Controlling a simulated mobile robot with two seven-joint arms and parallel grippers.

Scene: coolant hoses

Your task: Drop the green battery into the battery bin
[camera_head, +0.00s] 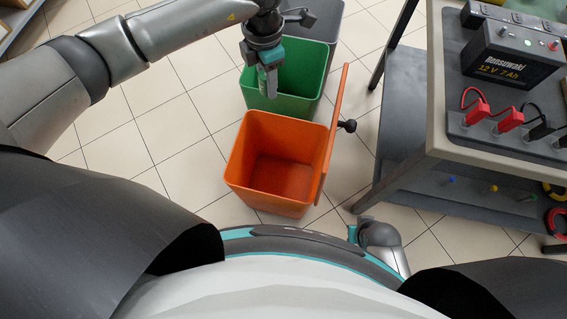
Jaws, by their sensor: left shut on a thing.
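My left gripper (267,82) comes in from the top left and points down over the green bin (299,105). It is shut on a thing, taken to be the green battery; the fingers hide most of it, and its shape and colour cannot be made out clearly. An open orange bin (246,178) stands in front of the green one, empty as far as I see, with its orange lid (333,130) raised on the right side. No label shows which is the battery bin. My right gripper cannot be made out.
A dark grey bin (318,22) stands behind the green one. On the right, a workbench (437,105) carries a black 12 V battery unit (513,56) and red and black clips. A lower shelf (405,165) sits beneath. Tiled floor (150,130) is clear left of the bins.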

